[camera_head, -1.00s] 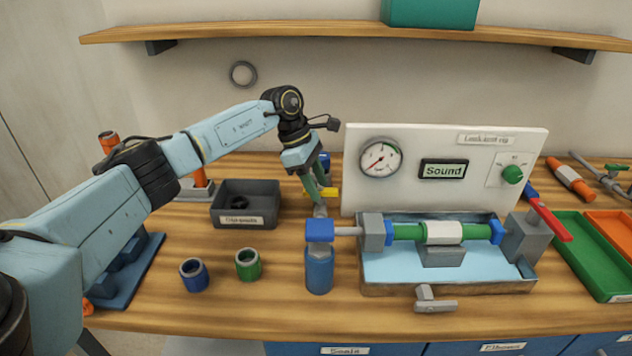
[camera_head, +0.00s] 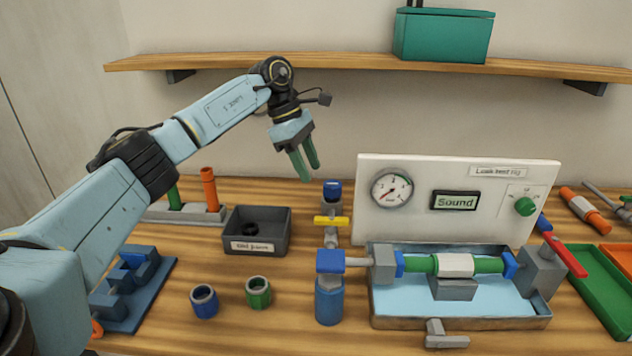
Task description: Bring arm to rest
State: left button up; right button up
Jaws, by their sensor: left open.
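My left arm comes in from the left, and its gripper (camera_head: 304,170) hangs above the bench with its two green fingers pointing down. The fingers are a little apart and nothing is between them. It is in front of the back wall, left of the white test panel (camera_head: 450,180) and above a valve with a yellow handle (camera_head: 331,221). My right gripper is not in the picture.
The leak test rig holds a green pipe with a white middle (camera_head: 455,265) over a tray. A dark bin (camera_head: 257,246), a blue ring (camera_head: 204,301), a green ring (camera_head: 258,292) and a blue cylinder (camera_head: 329,303) stand on the bench. A shelf (camera_head: 300,63) runs above.

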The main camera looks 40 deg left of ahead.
pick_arm(q)
jog(key=shift+a+r, duration=0.25)
jog(key=shift+r, duration=0.25)
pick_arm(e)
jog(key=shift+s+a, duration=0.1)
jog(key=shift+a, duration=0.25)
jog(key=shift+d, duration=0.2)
